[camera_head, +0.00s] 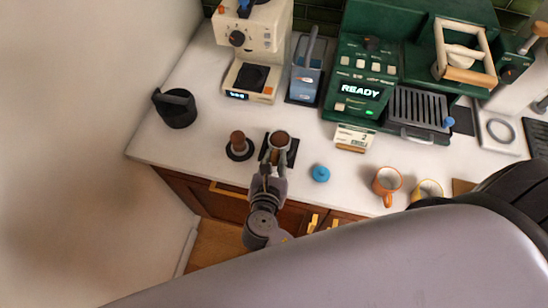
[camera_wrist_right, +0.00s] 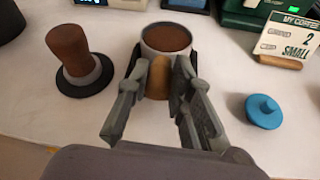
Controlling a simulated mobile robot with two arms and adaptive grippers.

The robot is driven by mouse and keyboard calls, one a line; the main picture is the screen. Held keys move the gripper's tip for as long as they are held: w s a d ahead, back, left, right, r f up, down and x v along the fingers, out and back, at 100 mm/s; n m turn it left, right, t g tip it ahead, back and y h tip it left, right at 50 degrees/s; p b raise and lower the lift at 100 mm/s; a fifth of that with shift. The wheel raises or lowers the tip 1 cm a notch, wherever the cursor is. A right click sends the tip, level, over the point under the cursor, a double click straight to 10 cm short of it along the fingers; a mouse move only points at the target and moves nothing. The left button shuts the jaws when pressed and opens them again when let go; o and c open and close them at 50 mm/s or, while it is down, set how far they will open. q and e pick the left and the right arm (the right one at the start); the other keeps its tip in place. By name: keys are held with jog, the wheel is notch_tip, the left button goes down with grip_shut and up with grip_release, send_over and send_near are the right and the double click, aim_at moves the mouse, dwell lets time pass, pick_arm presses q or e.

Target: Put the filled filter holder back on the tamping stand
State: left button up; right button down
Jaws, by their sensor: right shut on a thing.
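The filter holder (camera_head: 279,141) is a round metal basket filled with brown coffee. In the right wrist view the filled basket (camera_wrist_right: 166,39) faces up and looks level, with its tan handle (camera_wrist_right: 158,80) toward me. My right gripper (camera_head: 268,170) is shut on that handle; its fingers (camera_wrist_right: 160,85) lie on both sides of it. The black tamping stand (camera_head: 292,156) is directly beneath the holder and partly hidden by it. I cannot tell whether the basket touches the stand or hovers just above it. My left gripper is not in view.
A tamper (camera_head: 238,144) with a brown handle stands on a dark disc left of the stand. A blue lidded knob-like piece (camera_head: 320,173) is to the right. A black pitcher (camera_head: 176,108), grinder (camera_head: 255,50), sign (camera_head: 352,138) and orange cup (camera_head: 387,182) stand around.

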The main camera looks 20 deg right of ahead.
jog(key=shift+f, duration=0.25)
dwell(0.4)
jog(key=c, duration=1.3)
grip_release()
jog(key=shift+c, duration=0.2)
jog(key=v, duration=1.2)
